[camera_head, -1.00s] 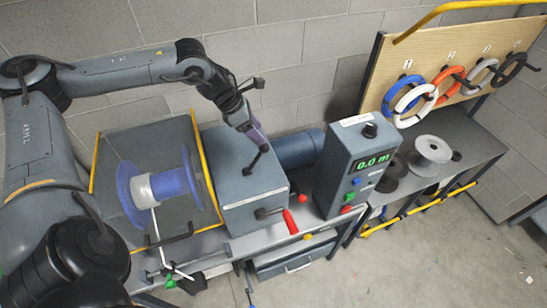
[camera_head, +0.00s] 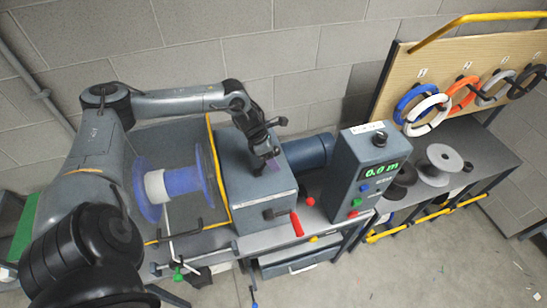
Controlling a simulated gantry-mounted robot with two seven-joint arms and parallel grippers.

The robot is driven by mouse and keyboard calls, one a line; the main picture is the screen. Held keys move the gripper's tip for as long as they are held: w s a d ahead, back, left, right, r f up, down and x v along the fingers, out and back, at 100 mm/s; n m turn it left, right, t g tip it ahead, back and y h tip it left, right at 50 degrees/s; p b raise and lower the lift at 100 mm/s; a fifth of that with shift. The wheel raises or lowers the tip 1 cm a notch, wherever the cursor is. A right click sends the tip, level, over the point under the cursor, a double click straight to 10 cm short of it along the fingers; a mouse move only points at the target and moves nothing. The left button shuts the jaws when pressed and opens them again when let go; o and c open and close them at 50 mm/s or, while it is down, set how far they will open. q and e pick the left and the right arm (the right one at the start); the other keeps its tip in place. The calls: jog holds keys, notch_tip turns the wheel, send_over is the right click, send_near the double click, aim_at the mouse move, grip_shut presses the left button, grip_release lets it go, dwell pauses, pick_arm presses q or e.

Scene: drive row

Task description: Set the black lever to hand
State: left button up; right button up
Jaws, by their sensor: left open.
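The black lever (camera_head: 273,163) stands on top of the grey drive box (camera_head: 258,188), near its middle. My left gripper (camera_head: 266,149) is open and points down at the upper end of the lever. Its dark fingers overlap the lever's knob, so I cannot tell whether they touch it. The lever's lower part shows below the fingers. Any position marks by the lever are too small to read or hidden. My right gripper is not in view.
A control box (camera_head: 364,172) with a green 0.0 m display stands right of the drive box. A blue spool (camera_head: 180,182) is at the left. A board with coloured coils (camera_head: 465,92) stands at the back right.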

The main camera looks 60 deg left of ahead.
pick_arm(q)
jog(key=shift+w+f, duration=0.1)
jog(key=shift+f, duration=0.1)
grip_shut()
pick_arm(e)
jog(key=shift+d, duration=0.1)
